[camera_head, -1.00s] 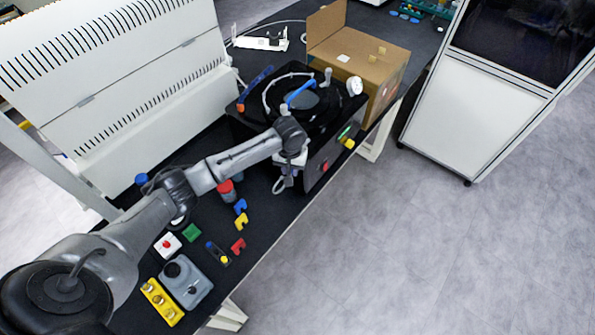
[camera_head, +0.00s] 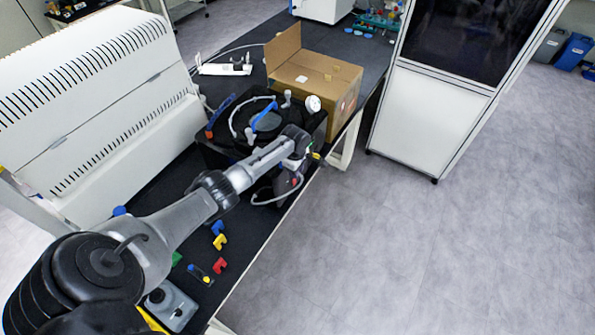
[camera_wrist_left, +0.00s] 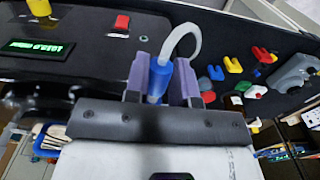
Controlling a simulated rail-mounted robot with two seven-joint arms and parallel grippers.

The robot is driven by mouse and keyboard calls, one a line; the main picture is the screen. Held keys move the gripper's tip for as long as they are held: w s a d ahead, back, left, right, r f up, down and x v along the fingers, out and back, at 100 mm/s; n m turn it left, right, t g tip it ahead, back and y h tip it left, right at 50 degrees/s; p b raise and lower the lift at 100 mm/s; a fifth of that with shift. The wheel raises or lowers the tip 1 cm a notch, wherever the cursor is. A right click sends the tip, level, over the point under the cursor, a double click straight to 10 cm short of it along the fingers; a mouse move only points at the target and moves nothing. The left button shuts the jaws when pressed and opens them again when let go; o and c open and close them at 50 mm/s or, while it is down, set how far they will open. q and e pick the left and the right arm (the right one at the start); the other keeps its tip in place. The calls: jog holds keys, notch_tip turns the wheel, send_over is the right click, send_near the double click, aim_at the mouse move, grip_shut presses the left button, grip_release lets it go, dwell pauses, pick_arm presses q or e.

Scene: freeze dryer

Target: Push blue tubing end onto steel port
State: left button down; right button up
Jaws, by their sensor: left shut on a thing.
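My left gripper (camera_wrist_left: 161,85) is shut on the blue tubing end (camera_wrist_left: 160,76), which sits between its two purple-grey fingers in the left wrist view. A pale flexible tube (camera_wrist_left: 190,38) loops up and over from the blue end. In the head view the arm reaches over the black freeze dryer (camera_head: 216,148) to its front side, and the wrist hides most of the gripper and blue end. A pale stub with a yellow part (camera_wrist_left: 38,8) shows on the dryer's face, apart from the blue end. I cannot tell whether it is the steel port. My right gripper is not in view.
The dryer face has a green-lit display (camera_wrist_left: 38,48) and a red button (camera_wrist_left: 122,22). A cardboard box (camera_head: 312,82) stands behind the dryer. Small coloured pieces (camera_head: 220,242) and a grey device (camera_head: 172,306) lie on the dark table. Floor on the right is open.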

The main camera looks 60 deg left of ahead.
pick_arm(q)
jog(key=shift+s+a+f+b, duration=0.1)
jog(key=shift+s+a+b, duration=0.2)
jog(key=shift+a+b, duration=0.3)
jog(key=shift+s+a+b, duration=0.25)
jog(key=shift+a+b, duration=0.15)
jog(key=shift+a, duration=0.35)
jog(key=shift+s+a+b, duration=0.3)
jog(key=shift+a+b, duration=0.15)
jog(key=shift+a, duration=0.2)
jog(key=shift+s+a+b, duration=0.3)
jog(key=shift+a+b, duration=0.15)
jog(key=shift+a, duration=0.15)
jog(key=shift+a, duration=0.1)
jog(key=shift+s+a, duration=0.1)
jog(key=shift+s+a, duration=0.15)
jog(key=shift+a, duration=0.3)
jog(key=shift+s+a+p, duration=0.1)
jog(key=shift+a+p, duration=0.15)
jog(key=shift+p, duration=0.05)
jog(key=shift+s+a, duration=0.15)
jog(key=shift+a, duration=0.15)
dwell(0.5)
jog(key=shift+s+a, duration=0.1)
jog(key=shift+a, duration=0.1)
